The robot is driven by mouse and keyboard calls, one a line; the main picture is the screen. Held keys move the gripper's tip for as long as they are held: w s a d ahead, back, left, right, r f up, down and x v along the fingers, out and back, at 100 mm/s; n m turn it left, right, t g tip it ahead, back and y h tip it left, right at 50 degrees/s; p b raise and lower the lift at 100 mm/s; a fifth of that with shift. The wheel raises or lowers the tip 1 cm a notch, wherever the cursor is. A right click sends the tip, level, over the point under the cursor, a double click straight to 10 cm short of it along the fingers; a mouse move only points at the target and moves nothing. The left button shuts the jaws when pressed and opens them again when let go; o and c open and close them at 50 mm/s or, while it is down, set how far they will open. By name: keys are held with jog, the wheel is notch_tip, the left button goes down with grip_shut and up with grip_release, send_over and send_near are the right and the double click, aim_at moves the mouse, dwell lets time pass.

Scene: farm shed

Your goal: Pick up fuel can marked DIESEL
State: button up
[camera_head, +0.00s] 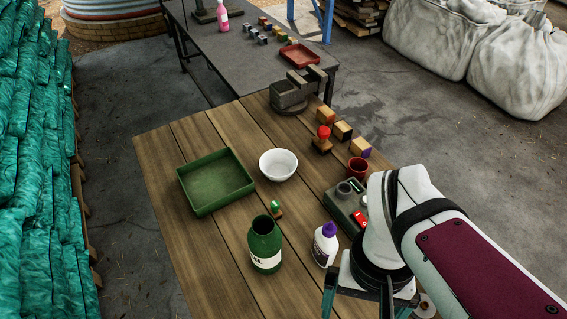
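No label reading DIESEL can be made out. A dark green, wide-necked container (265,240) with a white label stands upright on the wooden table (188,246) near the front; its label text is too small to read. A white bottle with a purple cap (325,244) stands to its right, also labelled unreadably. My gripper (367,306) is at the bottom edge, right of both and apart from the green container. Its fingers are spread wide, with the tips partly cut off by the frame. I see nothing held between them.
A grey-green box with a red switch (360,218), a dark red cup (358,168), blocks and a vise (289,94) line the right side.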

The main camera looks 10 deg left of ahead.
jog(key=w+a+f+n+t+h, duration=0.15)
jog(key=w+a+n+h, duration=0.4)
jog(key=n, duration=0.55)
jog(key=n+t, duration=1.2)
jog(key=n, duration=0.7)
send_near(265, 244)
jog(key=s+a+f, duration=0.2)
jog(key=a+f, duration=0.3)
jog(key=shift+h, duration=0.45)
jog(key=x, duration=1)
jog(key=r+x, duration=0.1)
jog(key=x, duration=0.4)
jog(key=shift+w+d+f, duration=0.2)
jog(key=shift+w+d, duration=0.15)
jog(key=shift+d, duration=0.15)
jog(key=c, duration=1.4)
jog(key=shift+c, duration=0.4)
jog(key=shift+r, duration=0.15)
